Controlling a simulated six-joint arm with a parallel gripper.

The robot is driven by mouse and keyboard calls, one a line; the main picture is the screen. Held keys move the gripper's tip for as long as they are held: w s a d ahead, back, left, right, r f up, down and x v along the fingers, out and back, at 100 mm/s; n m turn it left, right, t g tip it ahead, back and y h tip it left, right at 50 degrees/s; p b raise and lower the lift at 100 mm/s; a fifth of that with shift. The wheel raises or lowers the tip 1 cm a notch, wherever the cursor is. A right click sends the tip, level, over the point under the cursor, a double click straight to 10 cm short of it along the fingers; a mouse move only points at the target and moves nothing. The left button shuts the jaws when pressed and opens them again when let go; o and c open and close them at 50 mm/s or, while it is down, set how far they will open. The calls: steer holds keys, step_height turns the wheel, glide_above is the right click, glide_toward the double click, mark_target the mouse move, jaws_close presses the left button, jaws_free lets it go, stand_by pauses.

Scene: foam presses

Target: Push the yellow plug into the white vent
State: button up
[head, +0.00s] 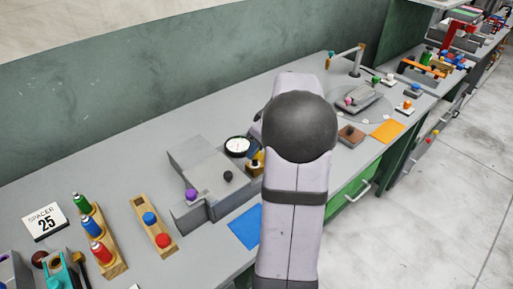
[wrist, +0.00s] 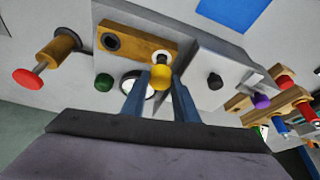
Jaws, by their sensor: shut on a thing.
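In the wrist view the yellow plug (wrist: 160,77) sits between the blue fingers of my gripper (wrist: 161,82), which is shut on it. The white vent (wrist: 161,57) shows as a pale ring on a wooden block, right beside the plug's far end. The plug overlaps part of the ring, and I cannot tell how deep it sits in it. A second, dark-ringed vent (wrist: 111,41) is on the same block to the left.
A grey housing (head: 205,165) with a black knob (head: 228,176) and a purple knob (head: 191,194) stands left of my arm. A dial gauge (head: 237,146) is close to the plug. A blue mat (head: 245,227) lies in front. Wooden racks with coloured pieces stand further left.

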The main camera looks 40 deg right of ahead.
steer(key=shift+f+b, duration=1.8)
steer(key=shift+f, duration=0.2)
steer(key=o, duration=1.1)
steer(key=shift+o, duration=0.2)
steer(key=shift+r, duration=0.1)
steer(key=b+v, duration=0.1)
steer(key=v, duration=0.6)
steer(key=shift+r, duration=0.1)
